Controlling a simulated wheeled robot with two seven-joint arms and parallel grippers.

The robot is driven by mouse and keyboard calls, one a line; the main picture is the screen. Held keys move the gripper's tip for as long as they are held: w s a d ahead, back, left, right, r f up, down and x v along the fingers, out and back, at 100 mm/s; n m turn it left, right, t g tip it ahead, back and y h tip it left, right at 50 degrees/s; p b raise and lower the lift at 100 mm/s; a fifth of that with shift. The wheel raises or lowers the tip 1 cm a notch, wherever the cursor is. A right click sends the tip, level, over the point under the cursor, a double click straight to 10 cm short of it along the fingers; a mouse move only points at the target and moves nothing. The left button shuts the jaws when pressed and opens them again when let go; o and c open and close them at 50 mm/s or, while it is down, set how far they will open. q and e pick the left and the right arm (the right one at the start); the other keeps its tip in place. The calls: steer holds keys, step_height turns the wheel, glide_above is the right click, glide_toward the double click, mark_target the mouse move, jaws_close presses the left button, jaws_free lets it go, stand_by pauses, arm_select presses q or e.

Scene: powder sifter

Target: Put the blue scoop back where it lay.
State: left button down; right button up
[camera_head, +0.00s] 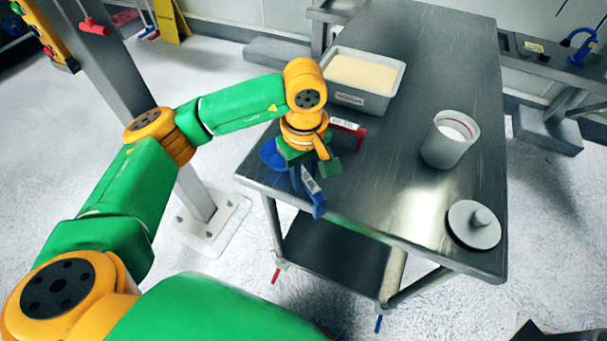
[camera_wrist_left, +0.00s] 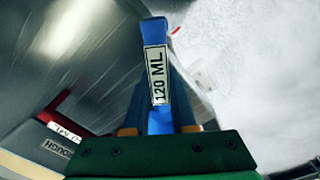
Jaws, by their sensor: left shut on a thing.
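The blue scoop (camera_head: 317,203) is at the left front corner of the steel table (camera_head: 420,95). Its bowl shows left of my gripper and its labelled handle points toward the front edge. My left gripper (camera_head: 309,168) is shut on the blue scoop, and its body hides the scoop's middle. In the left wrist view the scoop's handle (camera_wrist_left: 155,35) reads 120 ML and runs up the picture from between the fingers. I cannot tell whether the scoop touches the table top. My right gripper is not in view.
A red scoop (camera_head: 352,128) with a white label lies just behind my left gripper. A grey bin of pale powder (camera_head: 372,102) stands at the back left. A white-filled cup (camera_head: 443,150) and a round knobbed lid (camera_head: 473,224) are on the right. The table's middle is clear.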

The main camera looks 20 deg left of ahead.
arm_select(q)
steer(key=shift+f, duration=0.2)
steer(key=c, duration=0.7)
jaws_free()
steer(key=shift+o, duration=0.2)
steer(key=shift+r, duration=0.1)
